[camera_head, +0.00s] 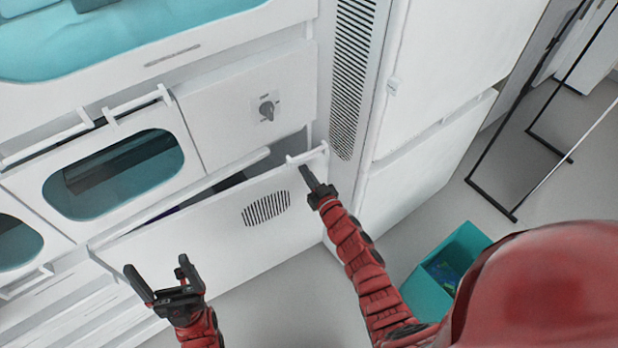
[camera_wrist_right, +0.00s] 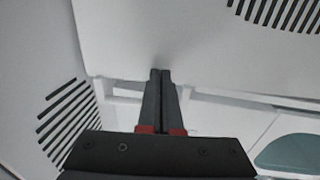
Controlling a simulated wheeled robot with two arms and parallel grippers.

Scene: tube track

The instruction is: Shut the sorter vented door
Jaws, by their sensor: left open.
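The sorter vented door (camera_head: 190,222) is a wide white panel with an oval patch of slots, low on the white wall unit. It stands ajar, tilted outward, with a dark gap along its top edge. A white bar handle (camera_head: 311,154) is at its upper right corner. My right gripper (camera_head: 308,174) is just below this handle, close to the door face. In the right wrist view, its fingers (camera_wrist_right: 162,73) are together with nothing visible between them, over the door's edge; contact is unclear. My left gripper (camera_head: 155,272) is open and empty, in front of the door's lower left part.
Above the door are a teal-windowed panel (camera_head: 115,175) and a panel with a dark knob (camera_head: 266,109). A tall slotted column (camera_head: 352,70) stands right of them.

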